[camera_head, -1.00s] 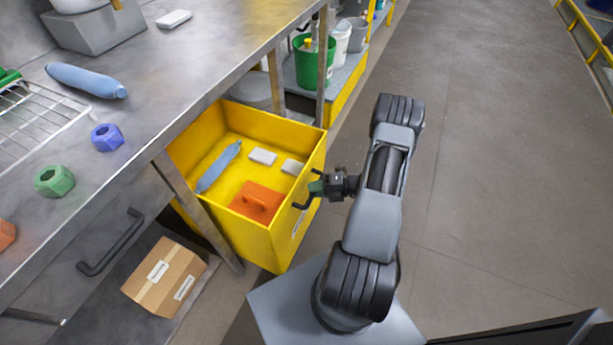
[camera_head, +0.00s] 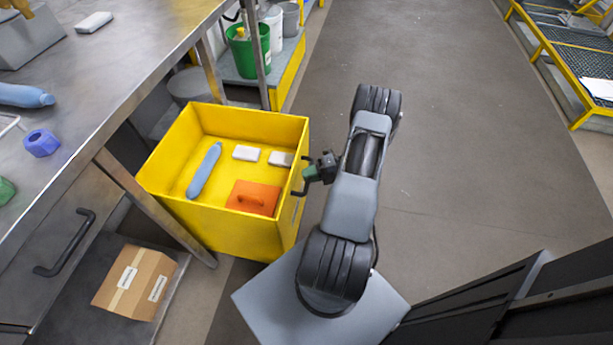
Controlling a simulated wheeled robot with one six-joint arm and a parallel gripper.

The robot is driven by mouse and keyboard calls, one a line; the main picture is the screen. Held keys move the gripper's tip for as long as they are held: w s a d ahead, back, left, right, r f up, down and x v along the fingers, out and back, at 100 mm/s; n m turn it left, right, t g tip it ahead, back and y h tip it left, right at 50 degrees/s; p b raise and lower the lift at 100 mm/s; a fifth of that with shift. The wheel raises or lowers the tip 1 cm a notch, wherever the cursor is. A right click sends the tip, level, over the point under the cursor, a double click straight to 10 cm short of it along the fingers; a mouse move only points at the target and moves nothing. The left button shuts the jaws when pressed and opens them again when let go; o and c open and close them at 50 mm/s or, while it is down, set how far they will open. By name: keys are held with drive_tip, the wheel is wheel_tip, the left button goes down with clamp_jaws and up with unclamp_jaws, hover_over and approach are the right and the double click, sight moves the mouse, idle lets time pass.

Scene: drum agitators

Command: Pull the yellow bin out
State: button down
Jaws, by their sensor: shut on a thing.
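The yellow bin (camera_head: 232,234) stands on the floor at the edge of the metal workbench, partly under it, with most of its open top clear of the benchtop. It holds a blue bottle-like object (camera_head: 205,171), two small white blocks (camera_head: 246,153) and an orange piece with a handle (camera_head: 252,198). A dark handle (camera_head: 298,191) is on the bin's right face. My gripper (camera_head: 309,174) is at that handle and shut on it. My arm partly hides the floor right of the bin.
A bench leg (camera_head: 150,205) stands against the bin's left side. A cardboard box (camera_head: 134,282) lies on the lower shelf. A green bucket (camera_head: 249,52) stands behind. The floor to the right (camera_head: 450,150) is open, with a yellow-edged platform (camera_head: 560,60) farther right.

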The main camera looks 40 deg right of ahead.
drive_tip(key=c, duration=1.1)
unclamp_jaws()
drive_tip(key=shift+d, duration=0.1)
drive_tip(key=v, duration=1.3)
drive_tip(key=shift+s+d+p, duration=0.2)
drive_tip(key=shift+d+p, duration=0.1)
drive_tip(key=shift+p, duration=0.05)
